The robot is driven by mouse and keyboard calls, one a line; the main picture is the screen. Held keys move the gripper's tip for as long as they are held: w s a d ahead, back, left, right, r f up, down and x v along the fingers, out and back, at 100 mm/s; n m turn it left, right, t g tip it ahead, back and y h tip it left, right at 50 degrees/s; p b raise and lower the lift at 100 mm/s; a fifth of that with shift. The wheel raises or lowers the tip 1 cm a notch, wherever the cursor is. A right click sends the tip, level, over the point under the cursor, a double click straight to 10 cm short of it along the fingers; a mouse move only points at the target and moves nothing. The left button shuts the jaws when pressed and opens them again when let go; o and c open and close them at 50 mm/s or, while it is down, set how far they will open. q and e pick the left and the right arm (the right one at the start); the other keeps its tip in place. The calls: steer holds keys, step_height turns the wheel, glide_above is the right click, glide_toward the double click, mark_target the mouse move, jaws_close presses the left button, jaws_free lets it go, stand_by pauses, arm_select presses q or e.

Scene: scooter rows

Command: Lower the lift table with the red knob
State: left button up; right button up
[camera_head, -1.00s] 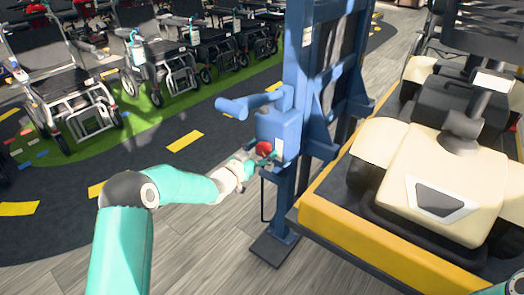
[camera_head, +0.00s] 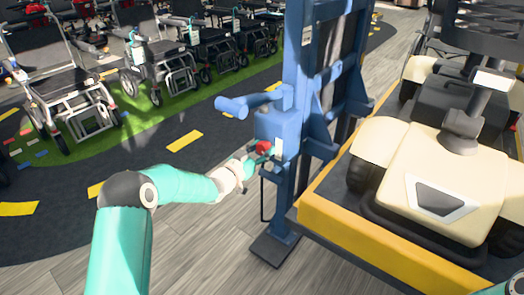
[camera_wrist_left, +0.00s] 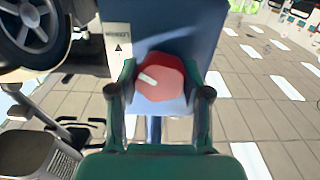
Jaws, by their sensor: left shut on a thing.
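The red knob (camera_head: 263,147) sits on the front of a blue box on the lift's mast. In the left wrist view the knob (camera_wrist_left: 162,78) shows large, with a white mark pointing to the left and a little up. My left gripper (camera_head: 257,158) is at the knob, shut on it, with one finger on each side. The lift table (camera_head: 372,246) has a yellow edge and stands right of the mast, bearing a cream scooter (camera_head: 430,190). My right gripper is not in view; only a bit of teal arm shows at the lower right corner.
The blue mast (camera_head: 308,75) rises behind the knob, with a blue handle (camera_head: 232,106) sticking out left. A white label with an arrow (camera_wrist_left: 118,45) is beside the knob. Wheelchairs (camera_head: 75,95) stand on green floor at the left. The wooden floor (camera_head: 190,245) in front is clear.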

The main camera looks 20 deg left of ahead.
arm_select(q)
steer(key=n, duration=0.3)
steer(key=shift+b, duration=0.3)
steer(key=n, duration=0.3)
steer(key=shift+n, duration=0.3)
steer(key=n, duration=0.4)
steer(key=shift+a+n+p, duration=0.1)
steer(key=shift+n+p, duration=0.2)
steer(key=n, duration=0.4)
steer(key=shift+a+p, duration=0.1)
steer(key=shift+p, duration=0.25)
steer(key=shift+n, duration=0.3)
steer(key=o, duration=1.2)
steer(key=shift+f, duration=0.1)
steer(key=shift+c, duration=0.2)
steer(key=v, duration=1.2)
